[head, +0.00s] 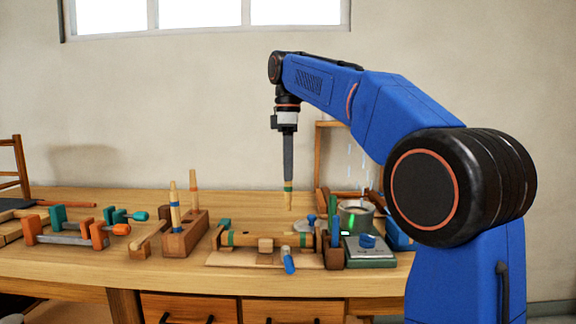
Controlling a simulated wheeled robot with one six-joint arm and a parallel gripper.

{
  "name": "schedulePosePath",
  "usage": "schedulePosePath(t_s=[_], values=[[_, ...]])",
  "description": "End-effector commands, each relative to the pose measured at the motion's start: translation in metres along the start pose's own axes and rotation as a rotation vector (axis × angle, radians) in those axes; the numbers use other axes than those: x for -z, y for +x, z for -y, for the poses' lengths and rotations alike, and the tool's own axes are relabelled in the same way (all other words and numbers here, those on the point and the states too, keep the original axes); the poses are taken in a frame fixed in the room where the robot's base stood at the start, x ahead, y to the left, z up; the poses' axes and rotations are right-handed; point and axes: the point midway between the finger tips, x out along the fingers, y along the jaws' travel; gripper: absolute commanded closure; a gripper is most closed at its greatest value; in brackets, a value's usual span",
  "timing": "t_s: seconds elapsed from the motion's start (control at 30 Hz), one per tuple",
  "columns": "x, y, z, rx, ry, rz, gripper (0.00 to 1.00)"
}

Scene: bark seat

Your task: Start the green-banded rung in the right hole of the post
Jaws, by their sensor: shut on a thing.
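My gripper (288,178) points straight down and is shut on a pale wooden rung (289,203). A green band shows on the rung just below the fingertips. The rung hangs upright in the air, and its lower tip appears above the right part of the post. The wooden post (248,240) lies level on a pale board (235,258), between green pieces near its ends. The holes in the post are too small to make out. I cannot tell how far the rung is in front of or behind the post.
Left of the post, a brown block (184,238) holds a blue-banded rung (175,212) and an orange-banded rung (194,186) upright. Orange and teal clamps (75,238) lie farther left.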

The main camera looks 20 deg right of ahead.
Motion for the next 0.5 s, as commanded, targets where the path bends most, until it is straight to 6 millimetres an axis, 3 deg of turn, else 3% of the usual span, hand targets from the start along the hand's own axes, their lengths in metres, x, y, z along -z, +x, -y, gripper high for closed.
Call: schedulePosePath(t_s=[0.5], values=[[0.000, 0.028, 0.001, 0.001, 0.000, 0.000, 1.00]])
